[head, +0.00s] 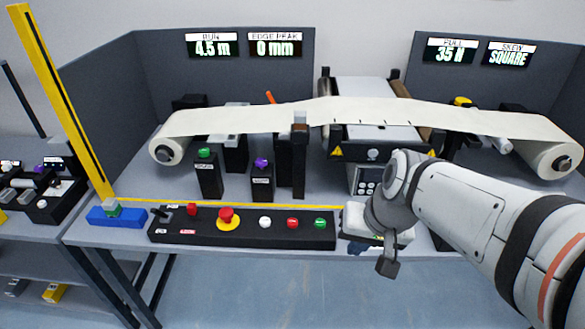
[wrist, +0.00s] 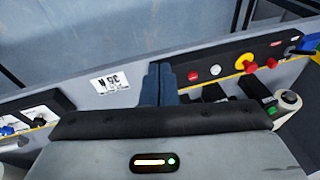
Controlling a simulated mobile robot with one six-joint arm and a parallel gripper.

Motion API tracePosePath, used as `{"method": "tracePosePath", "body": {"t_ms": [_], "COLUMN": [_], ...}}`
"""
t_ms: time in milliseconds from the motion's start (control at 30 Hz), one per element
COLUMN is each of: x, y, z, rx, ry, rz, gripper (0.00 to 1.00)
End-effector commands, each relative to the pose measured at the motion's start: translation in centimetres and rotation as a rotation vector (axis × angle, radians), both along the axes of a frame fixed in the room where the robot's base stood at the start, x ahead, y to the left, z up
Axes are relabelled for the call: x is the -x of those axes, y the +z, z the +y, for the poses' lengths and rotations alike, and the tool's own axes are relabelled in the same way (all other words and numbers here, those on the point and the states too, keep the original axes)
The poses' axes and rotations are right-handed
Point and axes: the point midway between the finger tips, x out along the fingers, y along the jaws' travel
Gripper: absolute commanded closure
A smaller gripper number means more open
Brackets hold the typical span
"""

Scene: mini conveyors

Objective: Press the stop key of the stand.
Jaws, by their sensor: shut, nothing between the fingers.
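The stand has a black key panel (head: 245,236) along the table's front edge. From left to right it carries a small red switch (head: 192,209), a red mushroom button on a yellow base (head: 228,218), a white button (head: 265,222), a red button (head: 292,222) and a green button (head: 320,223). Key labels are too small to read. My gripper (wrist: 158,70) is shut and empty, beside the panel's right end in the head view. In the wrist view the red button (wrist: 193,76) shows just right of the fingers; the green one is hidden there.
A white web (head: 360,110) runs between two rolls (head: 168,148) behind the panel. Black posts with a green knob (head: 204,153) and a purple knob (head: 261,162) stand behind it. A blue block (head: 115,217) lies left. A white card (wrist: 110,82) shows left of my fingers.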

Motion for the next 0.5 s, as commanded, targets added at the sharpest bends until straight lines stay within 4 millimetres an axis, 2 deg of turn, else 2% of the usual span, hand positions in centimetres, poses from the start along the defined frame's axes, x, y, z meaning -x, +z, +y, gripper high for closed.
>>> {"method": "tracePosePath", "body": {"t_ms": [100, 233, 400, 500], "x": [-3.2, -7.3, -13.1, -16.3], "y": [0.3, 0.4, -0.3, -1.5], "z": [3.9, 7.7, 10.8, 11.6], "rx": [-0.203, -0.422, -0.650, -0.747], "ry": [-0.116, -0.297, -0.590, -0.783], "rz": [0.036, 0.074, 0.128, 0.159], "gripper": [1.00, 1.00, 1.00, 1.00]}}
